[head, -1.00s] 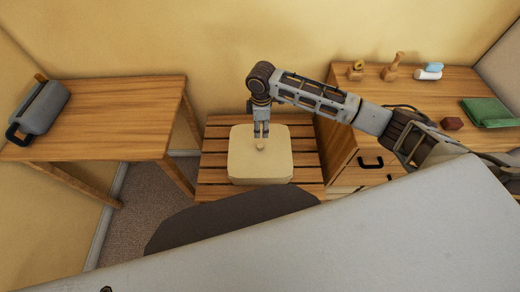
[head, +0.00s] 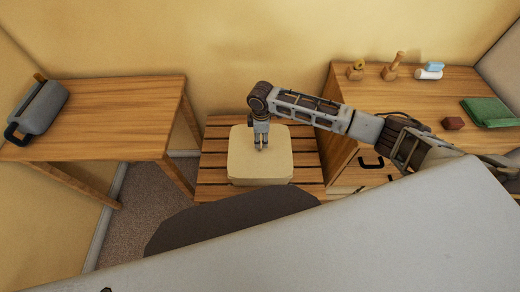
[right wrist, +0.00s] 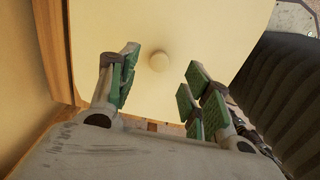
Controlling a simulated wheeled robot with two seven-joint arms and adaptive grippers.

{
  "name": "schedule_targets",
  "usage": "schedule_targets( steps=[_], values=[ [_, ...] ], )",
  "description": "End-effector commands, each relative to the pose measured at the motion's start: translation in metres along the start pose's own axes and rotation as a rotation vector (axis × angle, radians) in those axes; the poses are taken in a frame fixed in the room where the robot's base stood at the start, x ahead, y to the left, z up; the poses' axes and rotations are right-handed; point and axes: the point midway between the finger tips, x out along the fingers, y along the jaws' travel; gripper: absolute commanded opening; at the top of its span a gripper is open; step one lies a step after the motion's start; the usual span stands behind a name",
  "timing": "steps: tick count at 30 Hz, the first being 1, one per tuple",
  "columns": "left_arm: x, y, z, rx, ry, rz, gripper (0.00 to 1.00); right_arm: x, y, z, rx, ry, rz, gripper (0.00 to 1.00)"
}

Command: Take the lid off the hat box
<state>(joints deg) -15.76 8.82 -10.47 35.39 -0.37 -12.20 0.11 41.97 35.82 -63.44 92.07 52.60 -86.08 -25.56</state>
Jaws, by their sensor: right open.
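The hat box (head: 260,170) is a pale cream box with rounded corners on a low slatted wooden bench. Its lid (head: 240,152) is on top. In the right wrist view, the lid (right wrist: 200,30) fills much of the picture, and its small round knob (right wrist: 159,62) shows beyond and between the fingertips. My right gripper (head: 261,147) points down over the middle of the lid and hides the knob in the head view. In the right wrist view, my right gripper (right wrist: 158,80) is open and empty, its green-padded fingers apart. My left gripper is not in view.
The slatted bench (head: 212,178) stands between a wooden table (head: 110,115) at left and a drawer cabinet (head: 345,120) at right. The table holds a grey container (head: 42,108).

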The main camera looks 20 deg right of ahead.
Motion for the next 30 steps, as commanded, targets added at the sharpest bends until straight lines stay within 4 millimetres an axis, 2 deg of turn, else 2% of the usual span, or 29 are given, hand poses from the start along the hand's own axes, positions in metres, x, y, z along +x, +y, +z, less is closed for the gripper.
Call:
schedule_targets(
  steps=[5,18,30],
  values=[
    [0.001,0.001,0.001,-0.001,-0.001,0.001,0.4,0.007,-0.001,-0.001,-0.001,0.0,-0.001,0.49],
    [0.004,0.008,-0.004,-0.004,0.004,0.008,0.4,0.049,0.0,-0.004,0.0,-0.001,-0.001,0.49],
    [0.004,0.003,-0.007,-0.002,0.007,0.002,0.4,0.052,-0.001,-0.004,0.0,0.0,0.0,0.49]
  ],
)
